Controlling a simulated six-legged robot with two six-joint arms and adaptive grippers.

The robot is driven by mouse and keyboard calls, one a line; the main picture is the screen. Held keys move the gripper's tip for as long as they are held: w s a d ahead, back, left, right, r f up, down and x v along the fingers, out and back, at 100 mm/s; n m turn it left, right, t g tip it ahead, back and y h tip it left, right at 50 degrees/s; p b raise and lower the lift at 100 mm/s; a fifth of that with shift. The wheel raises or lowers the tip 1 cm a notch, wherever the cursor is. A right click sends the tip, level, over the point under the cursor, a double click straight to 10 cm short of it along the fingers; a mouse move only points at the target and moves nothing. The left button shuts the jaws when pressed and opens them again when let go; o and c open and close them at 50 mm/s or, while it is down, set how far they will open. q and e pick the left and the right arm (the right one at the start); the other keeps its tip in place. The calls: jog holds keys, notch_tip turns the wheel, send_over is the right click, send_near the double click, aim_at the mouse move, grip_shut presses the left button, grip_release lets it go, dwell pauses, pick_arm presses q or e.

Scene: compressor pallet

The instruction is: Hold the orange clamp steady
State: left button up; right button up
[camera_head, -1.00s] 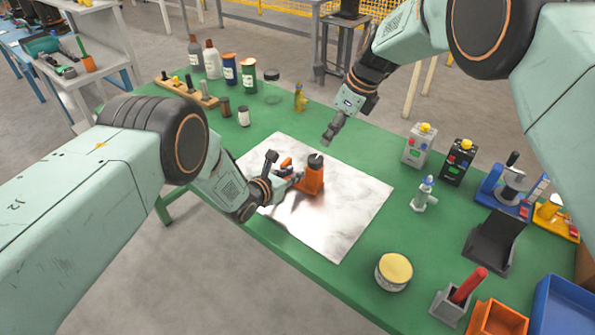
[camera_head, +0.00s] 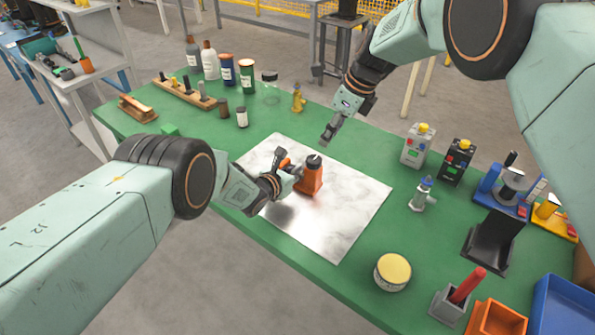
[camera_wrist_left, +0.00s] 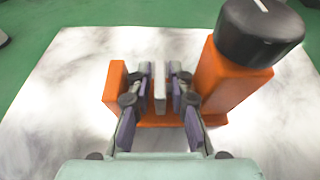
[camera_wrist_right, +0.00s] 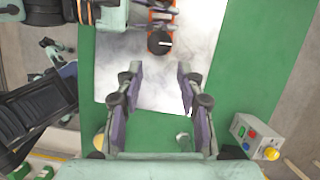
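The orange clamp (camera_head: 311,182) with a black round knob stands on a shiny metal sheet (camera_head: 345,215) on the green table. In the left wrist view the clamp (camera_wrist_left: 222,82) shows an orange base, a short orange upright at left and a taller one at right under the knob. My left gripper (camera_head: 291,176) is between these uprights; in its wrist view the fingers (camera_wrist_left: 161,88) are closed in on a thin pale plate of the clamp. My right gripper (camera_head: 328,138) hangs above the sheet's far edge, apart from the clamp; its wrist view shows the fingers (camera_wrist_right: 159,75) open and empty.
Bottles and cans (camera_head: 228,70) stand at the back left. Two control boxes (camera_head: 417,147), a grey fitting (camera_head: 422,194), a yellow-lidded tin (camera_head: 392,271) and orange (camera_head: 497,318) and blue (camera_head: 565,305) bins lie to the right. The sheet's near part is clear.

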pick_arm(q)
grip_shut()
dwell(0.3)
